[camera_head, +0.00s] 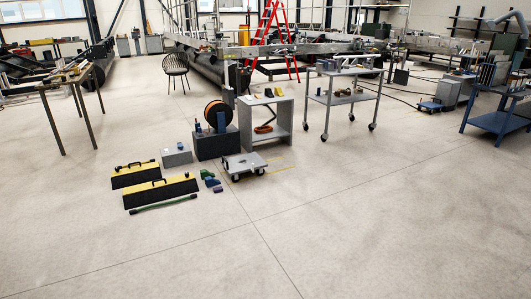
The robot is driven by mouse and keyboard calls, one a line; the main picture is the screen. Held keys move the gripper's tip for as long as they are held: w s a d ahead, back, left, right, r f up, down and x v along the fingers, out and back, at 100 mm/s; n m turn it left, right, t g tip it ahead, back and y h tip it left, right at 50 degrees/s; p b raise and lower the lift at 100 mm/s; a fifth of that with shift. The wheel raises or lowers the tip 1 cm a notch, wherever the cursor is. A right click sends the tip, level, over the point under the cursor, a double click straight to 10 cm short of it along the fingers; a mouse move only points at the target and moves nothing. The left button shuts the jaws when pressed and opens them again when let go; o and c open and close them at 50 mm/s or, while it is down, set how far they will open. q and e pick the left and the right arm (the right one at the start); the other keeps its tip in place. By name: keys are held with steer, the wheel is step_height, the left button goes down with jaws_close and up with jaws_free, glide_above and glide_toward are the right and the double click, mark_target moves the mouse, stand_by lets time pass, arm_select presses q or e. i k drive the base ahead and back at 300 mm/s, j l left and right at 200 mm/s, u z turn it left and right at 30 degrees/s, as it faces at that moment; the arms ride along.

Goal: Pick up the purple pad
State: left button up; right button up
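A small purple block (218,190), which may be the purple pad, lies on the concrete floor left of centre. It is the nearest of a small group of pieces. A dark blue piece (212,182) and a green piece (206,173) lie just behind it. It is too small to tell its exact shape. Neither of my grippers is in view.
Two yellow-and-black cases (160,191) and a green bar (163,204) lie left of it. A grey wheeled dolly (244,165) stands right of it. Behind are a cable reel (217,114), a grey shelf unit (266,118) and a cart (343,97). The foreground floor is clear.

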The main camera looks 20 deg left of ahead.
mark_target(217, 189)
steer(key=i+j+u, duration=0.35)
steer(key=i, duration=0.5)
steer(key=i+u, duration=0.4)
steer(key=i, duration=2.65)
